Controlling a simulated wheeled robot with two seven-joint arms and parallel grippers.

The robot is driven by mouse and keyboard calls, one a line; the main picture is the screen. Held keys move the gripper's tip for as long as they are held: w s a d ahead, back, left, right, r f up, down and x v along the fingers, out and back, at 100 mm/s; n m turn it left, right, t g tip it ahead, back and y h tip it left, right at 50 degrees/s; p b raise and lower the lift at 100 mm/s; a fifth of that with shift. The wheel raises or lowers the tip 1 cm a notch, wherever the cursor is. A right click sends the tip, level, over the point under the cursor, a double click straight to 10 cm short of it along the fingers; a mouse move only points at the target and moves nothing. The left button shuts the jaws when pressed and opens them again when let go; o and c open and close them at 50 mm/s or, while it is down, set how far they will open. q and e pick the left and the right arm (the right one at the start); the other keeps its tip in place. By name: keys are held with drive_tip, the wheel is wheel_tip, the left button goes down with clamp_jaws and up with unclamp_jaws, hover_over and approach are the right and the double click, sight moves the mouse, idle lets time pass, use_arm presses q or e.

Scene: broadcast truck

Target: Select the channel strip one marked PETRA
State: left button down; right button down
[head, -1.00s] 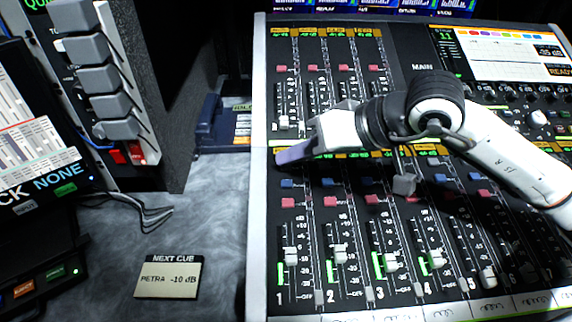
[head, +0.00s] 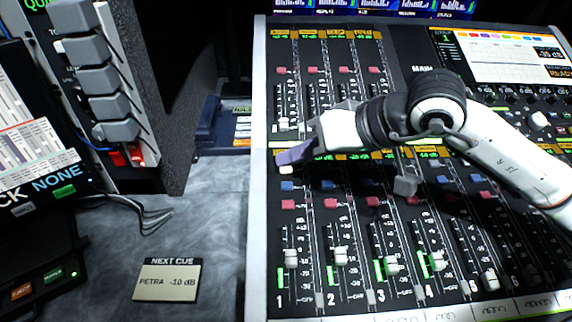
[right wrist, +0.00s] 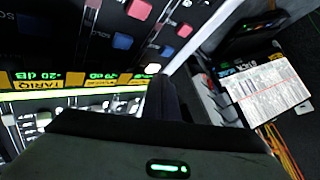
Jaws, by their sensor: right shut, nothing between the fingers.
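My right gripper (head: 286,158) is shut and empty at the upper left of the lower fader bank, over the top of strip 1. A white button (head: 287,170) shows just below its fingertips. In the right wrist view the white button (right wrist: 152,68) is beside the dark fingers (right wrist: 163,90); I cannot tell whether they touch. The mixing console (head: 262,230) has a row of yellow name labels, partly hidden by my arm. One label (right wrist: 38,84) reads TARIQ; I cannot make out PETRA on any strip. My left gripper is not in view.
A NEXT CUE card (head: 168,280) on the grey desk reads PETRA -10 dB. Blue and red buttons and faders (head: 291,257) lie below my gripper. A grey switch panel (head: 105,80) and a dark monitor stand at the left.

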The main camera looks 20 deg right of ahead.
sight(293, 178)
drive_tip(key=shift+s+r, duration=0.1)
drive_tip(key=shift+r, duration=0.45)
drive_tip(key=shift+r+p, duration=0.35)
drive_tip(key=shift+r, duration=0.15)
drive_tip(key=r, duration=0.1)
drive_tip(key=r+p, duration=0.2)
drive_tip(key=r, duration=0.1)
drive_tip(key=shift+s+a, duration=0.15)
drive_tip(key=shift+s, duration=0.2)
